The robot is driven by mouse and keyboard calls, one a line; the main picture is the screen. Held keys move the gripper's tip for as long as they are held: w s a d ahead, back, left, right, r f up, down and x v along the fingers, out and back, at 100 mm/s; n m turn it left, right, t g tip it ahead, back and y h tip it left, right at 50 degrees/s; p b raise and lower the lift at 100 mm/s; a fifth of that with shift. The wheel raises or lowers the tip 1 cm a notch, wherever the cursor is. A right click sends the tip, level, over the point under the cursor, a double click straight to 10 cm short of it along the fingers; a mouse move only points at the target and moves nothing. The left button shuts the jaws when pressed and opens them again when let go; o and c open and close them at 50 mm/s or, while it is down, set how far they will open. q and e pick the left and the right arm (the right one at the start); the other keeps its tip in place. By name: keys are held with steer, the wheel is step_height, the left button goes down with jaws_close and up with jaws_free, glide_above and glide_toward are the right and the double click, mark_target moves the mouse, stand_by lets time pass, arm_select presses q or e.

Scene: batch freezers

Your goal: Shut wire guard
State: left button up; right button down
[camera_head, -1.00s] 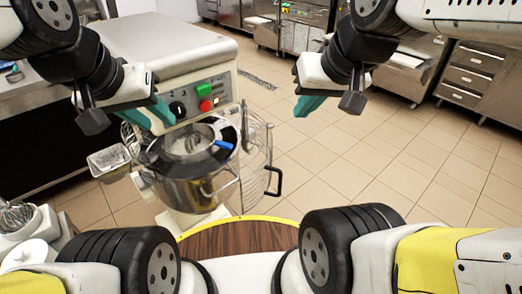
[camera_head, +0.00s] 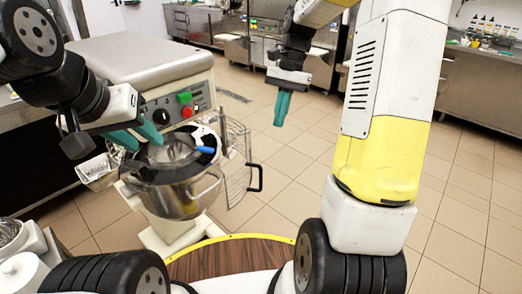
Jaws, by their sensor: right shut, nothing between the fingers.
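The wire guard (camera_head: 237,152) hangs swung out to the right of the mixer's steel bowl (camera_head: 185,200), with a black handle (camera_head: 258,178) on its outer side. The mixer (camera_head: 140,60) has a grey top and a panel with a green and a red button. My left gripper (camera_head: 138,138) is above the left side of the bowl, its teal fingers apart with nothing seen between them. My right gripper (camera_head: 281,122) points down in the air, up and right of the guard, shut and apart from it.
A small metal pan (camera_head: 97,171) is left of the bowl. A round wooden top with a yellow rim (camera_head: 215,240) is in front of the mixer. Tiled floor (camera_head: 300,165) is open to the right of the guard. Steel counters line the back.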

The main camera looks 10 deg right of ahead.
steer(key=s+a+f, duration=0.5)
steer(key=f, duration=0.5)
steer(key=shift+s, duration=0.25)
steer(key=shift+a, duration=0.1)
steer(key=a+m+t+y, duration=0.1)
steer(key=a+m, duration=0.7)
steer(key=a, duration=1.3)
steer(key=shift+a+t+y, duration=0.25)
steer(key=shift+t+y, duration=0.05)
steer(key=shift+t, duration=0.2)
